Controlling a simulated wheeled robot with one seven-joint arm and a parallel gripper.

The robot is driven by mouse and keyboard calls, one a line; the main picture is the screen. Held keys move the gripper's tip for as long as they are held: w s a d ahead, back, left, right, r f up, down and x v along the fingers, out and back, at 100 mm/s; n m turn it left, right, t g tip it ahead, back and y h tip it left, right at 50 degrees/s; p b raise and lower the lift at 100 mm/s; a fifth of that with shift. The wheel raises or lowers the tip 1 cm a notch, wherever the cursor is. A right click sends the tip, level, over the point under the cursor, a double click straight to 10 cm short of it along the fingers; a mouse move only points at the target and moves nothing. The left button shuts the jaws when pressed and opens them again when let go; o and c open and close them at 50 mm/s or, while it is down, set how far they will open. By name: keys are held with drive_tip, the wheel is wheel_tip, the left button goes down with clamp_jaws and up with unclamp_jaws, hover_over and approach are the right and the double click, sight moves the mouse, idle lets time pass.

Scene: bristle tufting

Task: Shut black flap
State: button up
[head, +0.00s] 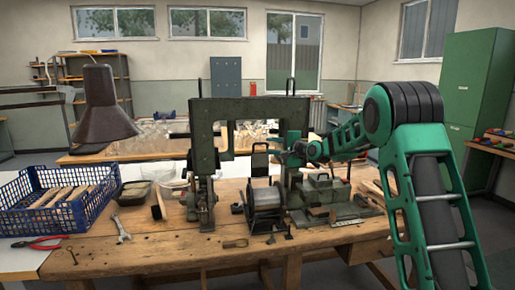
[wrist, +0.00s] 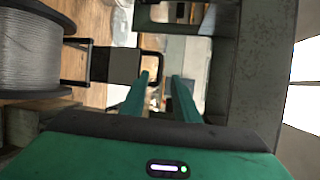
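The black flap (head: 260,163) stands upright above the wire spool (head: 265,198), with a loop handle at its top. In the wrist view the flap (wrist: 117,65) is a dark panel left of my fingers, and its black handle (wrist: 161,60) lies just beyond the fingertips. My gripper (wrist: 161,76) is open, its two green fingers apart with nothing seen held between them. In the head view my gripper (head: 291,158) is just right of the flap, partly lost against the machine. The left fingertip overlaps the handle in view; I cannot tell whether they touch.
The grey-green machine frame (head: 245,105) arches over the flap, and its upright (wrist: 239,70) is close on the right in the wrist view. A blue crate (head: 108,190), a wrench (head: 121,229) and red pliers (head: 40,242) lie left. The bench front is mostly clear.

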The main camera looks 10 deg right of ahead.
hover_over(260, 160)
drive_tip(key=shift+w+a+f, duration=0.15)
drive_tip(key=shift+w+f, duration=0.25)
drive_tip(key=shift+f, duration=0.35)
